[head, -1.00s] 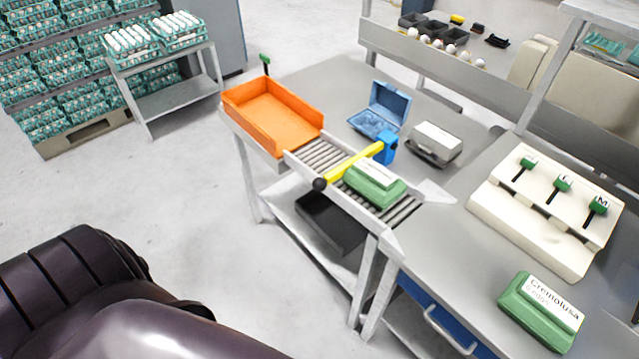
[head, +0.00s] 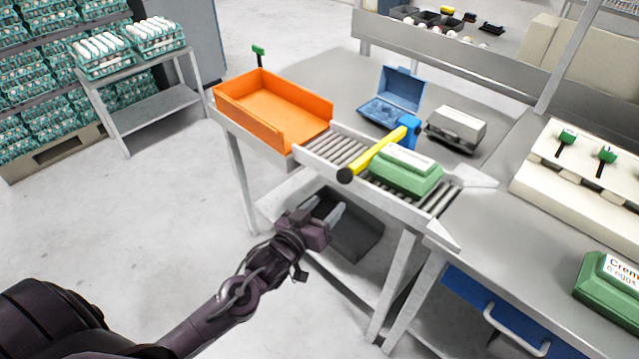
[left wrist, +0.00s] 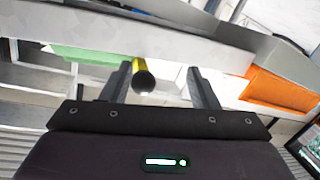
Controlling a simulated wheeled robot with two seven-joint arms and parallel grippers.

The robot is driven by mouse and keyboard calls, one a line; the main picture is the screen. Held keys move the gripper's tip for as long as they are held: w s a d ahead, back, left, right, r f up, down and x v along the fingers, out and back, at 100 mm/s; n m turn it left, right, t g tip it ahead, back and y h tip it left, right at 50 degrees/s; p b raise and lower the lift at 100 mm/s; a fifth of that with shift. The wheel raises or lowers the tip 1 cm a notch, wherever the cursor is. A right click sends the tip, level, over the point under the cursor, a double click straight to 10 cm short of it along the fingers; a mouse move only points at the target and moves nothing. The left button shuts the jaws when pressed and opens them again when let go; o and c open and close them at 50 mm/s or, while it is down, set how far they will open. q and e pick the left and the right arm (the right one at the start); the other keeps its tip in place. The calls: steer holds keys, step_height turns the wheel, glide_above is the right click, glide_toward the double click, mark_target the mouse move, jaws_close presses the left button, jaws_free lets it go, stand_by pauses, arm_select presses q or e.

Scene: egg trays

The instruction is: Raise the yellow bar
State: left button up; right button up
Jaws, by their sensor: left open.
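The yellow bar (head: 378,154) lies across the roller conveyor, its black round end (head: 345,175) sticking out over the near side and its other end at a blue bracket (head: 410,130). A green egg carton (head: 405,172) sits on the rollers just right of the bar. My left gripper (head: 330,212) is open and empty, in front of and below the bar's black end. In the left wrist view the black end (left wrist: 144,82) shows between the two open fingers (left wrist: 160,85), beyond their tips. My right gripper is not in view.
An orange bin (head: 265,110) stands at the conveyor's left end. A blue open carton (head: 390,98) and a grey carton (head: 456,128) lie behind. A dark tray (head: 350,232) is on the lower shelf. Another green carton (head: 608,290) is at right.

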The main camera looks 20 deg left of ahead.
mark_target(340, 180)
arm_select(q)
steer(key=shift+t+h, duration=0.4)
steer(key=shift+t, duration=0.1)
step_height(340, 180, up, 4)
steer(key=shift+s+r, duration=0.15)
steer(key=shift+w+d+r, duration=0.15)
steer(key=shift+w+r, duration=0.05)
steer(key=shift+r, duration=0.1)
steer(key=w, duration=0.3)
steer(key=w+d, duration=0.1)
steer(key=w, duration=0.2)
steer(key=shift+w+d, duration=0.2)
steer(key=shift+w, duration=0.1)
steer(key=shift+w+d, duration=0.1)
steer(key=shift+w, duration=0.2)
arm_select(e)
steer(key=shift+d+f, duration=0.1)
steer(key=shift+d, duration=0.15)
arm_select(q)
steer(key=shift+f, duration=0.1)
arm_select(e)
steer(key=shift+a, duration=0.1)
